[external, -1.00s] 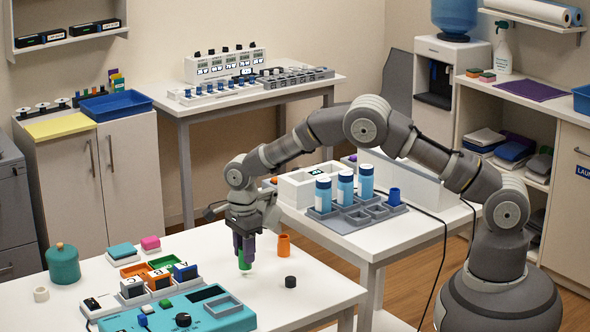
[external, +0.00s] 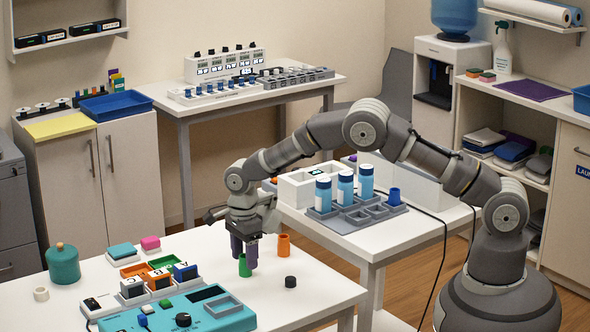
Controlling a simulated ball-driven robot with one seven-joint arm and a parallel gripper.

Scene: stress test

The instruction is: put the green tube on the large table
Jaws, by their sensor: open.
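The green tube (external: 245,266) stands upright on the large white table (external: 330,291) at the front, left of a black cap and in front of an orange tube. My gripper (external: 245,257) is just above and around the top of the green tube, pointing down. Its purple-grey fingers are apart. The tube rests on the table top, and its upper rim shows between the fingers. I cannot tell whether a finger touches it.
An orange tube (external: 283,245) and a black cap (external: 290,282) stand close by on the right. A teal device (external: 180,312) lies to the front left. A side table (external: 330,235) with blue bottles (external: 345,188) stands behind. The table's right front area is clear.

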